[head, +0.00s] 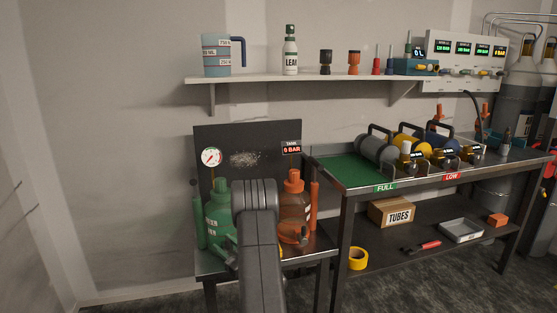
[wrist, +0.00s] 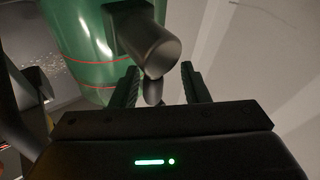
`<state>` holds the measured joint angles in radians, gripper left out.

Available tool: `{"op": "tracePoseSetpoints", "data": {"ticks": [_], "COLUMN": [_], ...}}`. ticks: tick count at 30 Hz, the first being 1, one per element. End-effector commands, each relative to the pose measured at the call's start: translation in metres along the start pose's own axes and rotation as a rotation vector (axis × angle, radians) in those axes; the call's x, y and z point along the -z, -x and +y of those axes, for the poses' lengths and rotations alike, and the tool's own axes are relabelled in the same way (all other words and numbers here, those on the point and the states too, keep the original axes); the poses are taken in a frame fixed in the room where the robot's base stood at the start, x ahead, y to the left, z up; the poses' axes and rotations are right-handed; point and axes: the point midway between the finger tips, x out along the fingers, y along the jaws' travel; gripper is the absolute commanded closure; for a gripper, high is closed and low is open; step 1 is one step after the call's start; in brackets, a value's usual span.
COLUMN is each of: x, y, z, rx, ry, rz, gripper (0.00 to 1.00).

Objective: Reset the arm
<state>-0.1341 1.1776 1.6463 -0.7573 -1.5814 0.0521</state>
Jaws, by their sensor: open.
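My gripper (wrist: 158,69) is open in the wrist view, one finger on each side. A dark rounded fitting (wrist: 150,42) on the side of a green vessel (wrist: 75,30) reaches down between the fingers or just beyond them. I cannot tell whether the fingers touch it. In the head view my grey arm (head: 259,230) stretches forward over the low bench on the left. The green vessel (head: 218,215) stands there left of the arm. My gripper's tips cannot be made out in the head view.
An orange vessel (head: 293,205) stands right of the arm, before a dark panel (head: 225,135) with a gauge (head: 211,157). The taller bench holds cylinders beside a green mat (head: 345,168). A shelf (head: 300,78) above carries a jug (head: 217,55) and a leak bottle (head: 290,55).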

Motion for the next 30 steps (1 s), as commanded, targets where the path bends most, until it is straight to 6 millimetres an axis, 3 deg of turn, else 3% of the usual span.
{"op": "tracePoseSetpoints", "data": {"ticks": [12,30], "x": [-0.0007,0.0056], "y": [-0.0023,0.0000], "z": [-0.0037,-0.0029], "rx": [0.035,0.031], "ry": [0.096,0.090], "rz": [-0.069,-0.082], "gripper": [0.59,0.59]}}
